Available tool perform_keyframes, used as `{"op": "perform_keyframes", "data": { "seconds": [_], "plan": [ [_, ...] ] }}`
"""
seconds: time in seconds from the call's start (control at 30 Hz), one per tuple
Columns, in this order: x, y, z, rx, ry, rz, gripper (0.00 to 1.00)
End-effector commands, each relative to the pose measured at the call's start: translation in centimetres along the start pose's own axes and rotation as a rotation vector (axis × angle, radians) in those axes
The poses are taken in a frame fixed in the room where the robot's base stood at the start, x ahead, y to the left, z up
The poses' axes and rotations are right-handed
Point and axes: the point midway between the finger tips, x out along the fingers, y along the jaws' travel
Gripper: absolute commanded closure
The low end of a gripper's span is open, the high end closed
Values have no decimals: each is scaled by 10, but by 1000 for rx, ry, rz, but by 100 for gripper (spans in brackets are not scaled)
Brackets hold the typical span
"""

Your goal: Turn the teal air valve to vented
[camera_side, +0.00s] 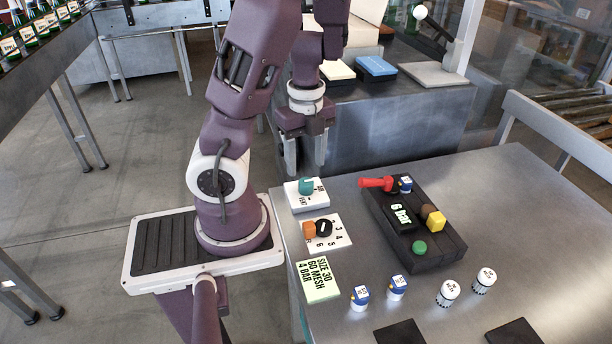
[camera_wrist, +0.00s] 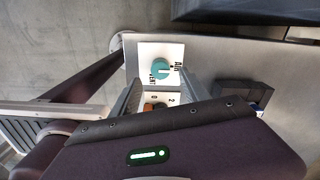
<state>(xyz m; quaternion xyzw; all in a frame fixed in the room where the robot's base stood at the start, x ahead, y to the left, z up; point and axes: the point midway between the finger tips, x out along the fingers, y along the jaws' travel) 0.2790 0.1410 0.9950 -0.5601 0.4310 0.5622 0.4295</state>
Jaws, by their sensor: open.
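The teal air valve (camera_side: 306,186) is a round knob on a white plate (camera_side: 305,203) at the table's left back edge. It also shows in the wrist view (camera_wrist: 160,68), with AIR printed at its right and VENT below it. A faint pale mark on the knob seems to point toward AIR, but it is too small to be sure. My gripper (camera_side: 306,155) is open, pointing down above and a little behind the valve, with nothing between its fingers. In the wrist view the fingers (camera_wrist: 158,98) flank the lower plate area, and the knob shows beyond them. They appear clear of the valve.
An orange-and-black selector (camera_side: 316,228) on a numbered plate sits just in front of the valve. A pale green card (camera_side: 317,281) lies nearer. Several small bottles line the front.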

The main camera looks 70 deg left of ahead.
Motion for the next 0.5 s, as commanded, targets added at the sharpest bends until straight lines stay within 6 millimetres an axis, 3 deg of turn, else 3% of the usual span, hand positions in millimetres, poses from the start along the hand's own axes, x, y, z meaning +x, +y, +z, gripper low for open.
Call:
{"op": "perform_keyframes", "data": {
  "seconds": [0.2,0.5],
  "plan": [
    [34,0,0,-4,2,1,47],
    [49,-1,0,1,1,-4,47]
  ]
}}
